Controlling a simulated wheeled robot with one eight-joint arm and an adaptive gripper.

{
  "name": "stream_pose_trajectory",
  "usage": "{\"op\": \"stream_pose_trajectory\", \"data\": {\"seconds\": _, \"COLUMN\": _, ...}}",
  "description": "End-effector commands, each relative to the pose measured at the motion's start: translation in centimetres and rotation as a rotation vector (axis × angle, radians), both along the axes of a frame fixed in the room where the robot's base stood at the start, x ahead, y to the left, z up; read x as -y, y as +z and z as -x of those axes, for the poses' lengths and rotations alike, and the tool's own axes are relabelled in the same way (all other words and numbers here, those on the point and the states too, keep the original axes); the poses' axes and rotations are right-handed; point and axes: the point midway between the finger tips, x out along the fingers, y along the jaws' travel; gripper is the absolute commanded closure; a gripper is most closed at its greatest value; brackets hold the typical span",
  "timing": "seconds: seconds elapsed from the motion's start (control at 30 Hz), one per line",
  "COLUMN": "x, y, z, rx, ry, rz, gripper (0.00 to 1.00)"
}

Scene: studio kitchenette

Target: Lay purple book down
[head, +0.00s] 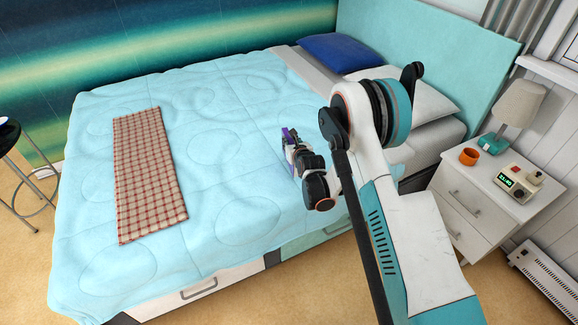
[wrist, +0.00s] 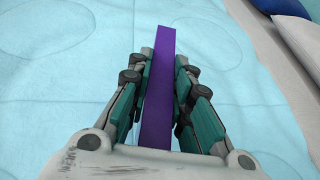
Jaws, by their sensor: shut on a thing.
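The purple book (wrist: 158,92) is held between the two fingers of my gripper (wrist: 163,75) in the wrist view, with a narrow side facing the camera. In the head view my gripper (head: 292,148) is over the right part of the bed, and only a small bit of the purple book (head: 286,134) shows there. The rest of the book is hidden by my gripper and arm. The light blue quilt (head: 215,130) lies beneath. I cannot tell whether the book touches the quilt.
A checked cloth (head: 148,175) lies flat on the bed's left. A blue pillow (head: 342,54) and a white pillow (head: 420,95) are at the headboard. The quilt's middle is clear.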

Motion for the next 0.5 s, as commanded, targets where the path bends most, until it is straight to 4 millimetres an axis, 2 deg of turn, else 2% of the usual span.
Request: {"op": "stream_pose_trajectory", "data": {"seconds": 0.5, "x": 0.0, "y": -1.4, "z": 0.0, "rx": 0.001, "ry": 0.0, "rz": 0.0, "gripper": 1.0}}
